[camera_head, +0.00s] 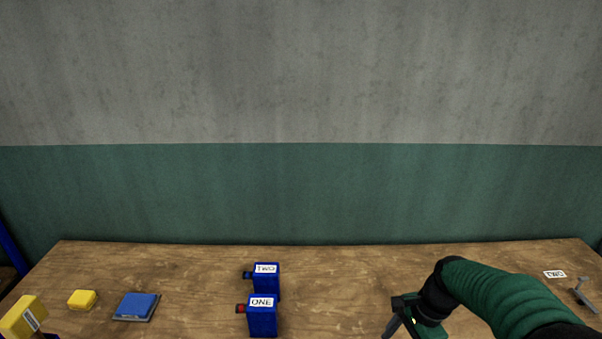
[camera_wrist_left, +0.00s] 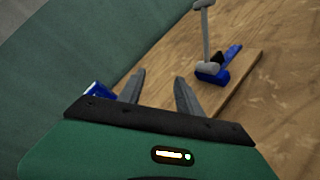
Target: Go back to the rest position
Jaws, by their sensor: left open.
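My left gripper (camera_wrist_left: 158,90) shows in the left wrist view with its two grey fingers apart and nothing between them. It is out of the head view. My right arm comes in from the right in the head view, and its gripper (camera_head: 394,326) points down near the front of the table. The lower part of that gripper is cut off by the picture edge, so its fingers are hard to read.
The wooden table (camera_head: 340,280) holds blue boxes marked TWO (camera_head: 266,283) and ONE (camera_head: 262,319), a blue pad (camera_head: 136,307), a yellow block (camera_head: 82,299) and a labelled yellow object (camera_head: 22,317). A grey lever (camera_wrist_left: 205,35) stands over a blue part (camera_wrist_left: 212,76) on a board.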

